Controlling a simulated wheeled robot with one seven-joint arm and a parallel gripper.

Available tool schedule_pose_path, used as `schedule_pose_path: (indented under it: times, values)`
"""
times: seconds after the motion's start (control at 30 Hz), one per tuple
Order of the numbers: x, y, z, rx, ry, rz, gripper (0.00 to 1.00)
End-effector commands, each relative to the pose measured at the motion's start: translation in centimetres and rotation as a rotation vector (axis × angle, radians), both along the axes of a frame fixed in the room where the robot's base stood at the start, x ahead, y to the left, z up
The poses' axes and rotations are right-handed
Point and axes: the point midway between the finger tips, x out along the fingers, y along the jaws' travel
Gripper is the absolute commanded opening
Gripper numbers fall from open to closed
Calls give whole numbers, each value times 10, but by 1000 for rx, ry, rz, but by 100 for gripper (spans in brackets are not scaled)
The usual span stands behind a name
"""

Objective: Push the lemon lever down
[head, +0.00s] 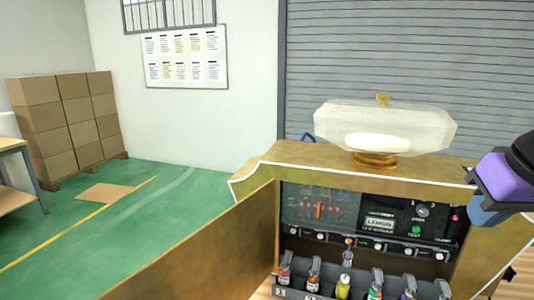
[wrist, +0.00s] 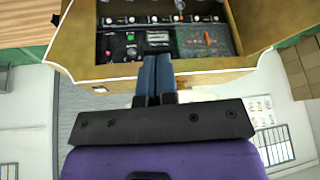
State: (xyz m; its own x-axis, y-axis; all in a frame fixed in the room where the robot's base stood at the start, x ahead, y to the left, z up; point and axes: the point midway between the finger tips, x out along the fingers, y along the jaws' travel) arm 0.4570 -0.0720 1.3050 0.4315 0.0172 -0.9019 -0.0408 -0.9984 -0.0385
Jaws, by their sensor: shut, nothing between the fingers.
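The vending cabinet (head: 330,158) stands open at the right of the head view. Inside, a small black sign reading LEMON (head: 379,222) is on the panel. A row of bottles stands below, with a yellow bottle (head: 343,288) near the middle. A grey lever (head: 347,254) sticks out above the yellow bottle; I cannot read a label on it, so I cannot confirm it is the lemon lever. My gripper (wrist: 156,78) is shut and empty, its fingers over the cabinet's top edge in the wrist view. In the head view, its dark fingers (head: 485,212) are right of the opening, apart from the lever.
A wooden cabinet door (head: 215,255) swings out to the left. A clear-sided glass ornament (head: 385,125) stands on the cabinet top. Stacked boxes (head: 65,120) stand at the far left. The green floor between them is mostly open.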

Motion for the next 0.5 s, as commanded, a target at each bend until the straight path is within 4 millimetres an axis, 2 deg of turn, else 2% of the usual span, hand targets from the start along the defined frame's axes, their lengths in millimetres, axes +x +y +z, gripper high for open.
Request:
schedule_pose_path:
  times: [0.03,0.17,0.3,0.4,0.5]
  values:
    - [-9,0,5,-11,-10,7,0]
    - [-24,3,10,-30,-15,31,0]
    - [-29,4,12,-37,-16,40,32]
    - [-27,4,12,-36,-14,40,32]
    - [-17,4,10,-30,-9,39,32]
